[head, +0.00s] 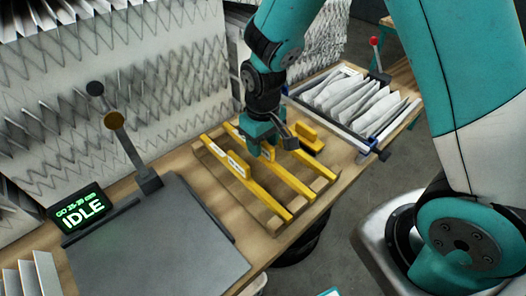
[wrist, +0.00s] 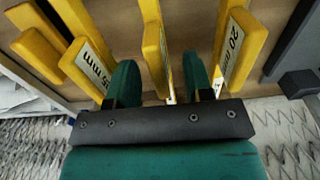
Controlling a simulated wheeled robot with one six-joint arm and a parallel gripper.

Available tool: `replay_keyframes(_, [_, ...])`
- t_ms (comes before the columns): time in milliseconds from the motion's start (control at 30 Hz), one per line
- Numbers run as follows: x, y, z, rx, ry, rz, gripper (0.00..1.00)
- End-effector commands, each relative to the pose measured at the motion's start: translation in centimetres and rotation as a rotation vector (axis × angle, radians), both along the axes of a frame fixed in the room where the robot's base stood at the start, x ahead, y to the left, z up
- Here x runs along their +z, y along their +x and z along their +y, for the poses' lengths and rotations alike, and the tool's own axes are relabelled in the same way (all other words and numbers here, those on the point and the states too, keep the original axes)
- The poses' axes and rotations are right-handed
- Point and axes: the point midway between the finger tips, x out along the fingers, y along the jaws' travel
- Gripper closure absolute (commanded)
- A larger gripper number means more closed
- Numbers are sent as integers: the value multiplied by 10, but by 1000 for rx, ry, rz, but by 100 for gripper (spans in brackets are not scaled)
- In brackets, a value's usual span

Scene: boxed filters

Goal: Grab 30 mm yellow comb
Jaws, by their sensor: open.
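Three yellow combs lie side by side on a wooden rack. The middle comb (head: 292,181) runs under my gripper (head: 263,141), which hides its handle in the head view. In the wrist view my gripper (wrist: 158,63) is open, with one green finger on each side of the middle comb's upright handle (wrist: 154,48). That handle's label is edge-on and unreadable. The comb at right in the wrist view (wrist: 243,38) reads 20 mm; it is the left comb in the head view (head: 262,189). The left one in the wrist view (wrist: 82,68) has a label ending in "5 mm".
A grey plate (head: 150,250) with a black-knobbed lever and a screen (head: 82,212) reading IDLE is at left. A tray of white pleated filters (head: 345,98) stands at the back right. Pleated sheets line the back. The fingers have narrow gaps to the neighbouring combs.

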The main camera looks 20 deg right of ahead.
Motion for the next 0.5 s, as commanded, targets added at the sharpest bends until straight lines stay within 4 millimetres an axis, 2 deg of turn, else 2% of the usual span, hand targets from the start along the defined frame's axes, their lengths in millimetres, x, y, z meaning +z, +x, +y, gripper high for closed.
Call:
replay_keyframes(200, [-25,1,-1,0,0,1,53])
replay_keyframes(467, [-28,1,-1,0,0,-1,53])
replay_keyframes(500, [-28,1,-1,0,0,-1,60])
